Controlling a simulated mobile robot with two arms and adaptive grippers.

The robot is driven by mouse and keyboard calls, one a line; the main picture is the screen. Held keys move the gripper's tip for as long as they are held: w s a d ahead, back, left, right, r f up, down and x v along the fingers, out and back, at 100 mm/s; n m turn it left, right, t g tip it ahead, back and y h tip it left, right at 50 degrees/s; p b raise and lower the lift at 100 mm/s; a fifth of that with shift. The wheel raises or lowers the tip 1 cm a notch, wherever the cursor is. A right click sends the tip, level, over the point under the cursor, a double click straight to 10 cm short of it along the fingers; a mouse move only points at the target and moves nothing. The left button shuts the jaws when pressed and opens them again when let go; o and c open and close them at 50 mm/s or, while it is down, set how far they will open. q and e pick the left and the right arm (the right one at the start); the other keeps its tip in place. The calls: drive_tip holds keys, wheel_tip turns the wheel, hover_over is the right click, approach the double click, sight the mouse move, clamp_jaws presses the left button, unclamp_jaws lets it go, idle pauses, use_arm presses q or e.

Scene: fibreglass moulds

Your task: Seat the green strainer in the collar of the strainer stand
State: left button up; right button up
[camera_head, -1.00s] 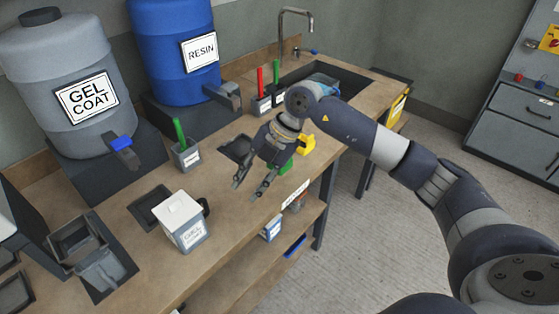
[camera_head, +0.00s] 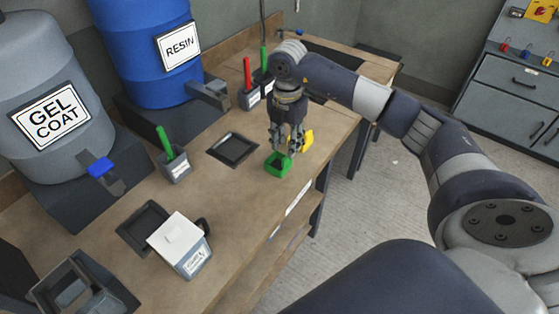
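The green strainer (camera_head: 278,166) is a small square green piece with an open top, on the workbench near its front edge. My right gripper (camera_head: 284,150) points down right above and behind it. Its fingers look apart, with the tips close to the strainer's rear rim; I cannot tell whether they touch it. A grey open-topped box with a dark rim, possibly the strainer stand (camera_head: 68,287), is at the lower left, partly cut off by the frame. My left gripper is not in view.
A yellow object (camera_head: 308,139) stands close beside the gripper. A white-lidded pot (camera_head: 180,243), a dark square tray (camera_head: 233,149) and a grey cup with a green-handled tool (camera_head: 175,166) share the bench. Gel coat (camera_head: 50,110) and resin (camera_head: 150,50) drums stand behind.

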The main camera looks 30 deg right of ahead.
sight(286, 156)
drive_tip(key=shift+f, duration=0.3)
drive_tip(key=shift+f+p, duration=0.3)
drive_tip(key=shift+f, duration=0.05)
wheel_tip(286, 156, down, 4)
drive_tip(key=shift+s+f+p, duration=0.15)
drive_tip(key=shift+p, duration=0.85)
drive_tip(key=shift+f, duration=0.2)
clamp_jaws()
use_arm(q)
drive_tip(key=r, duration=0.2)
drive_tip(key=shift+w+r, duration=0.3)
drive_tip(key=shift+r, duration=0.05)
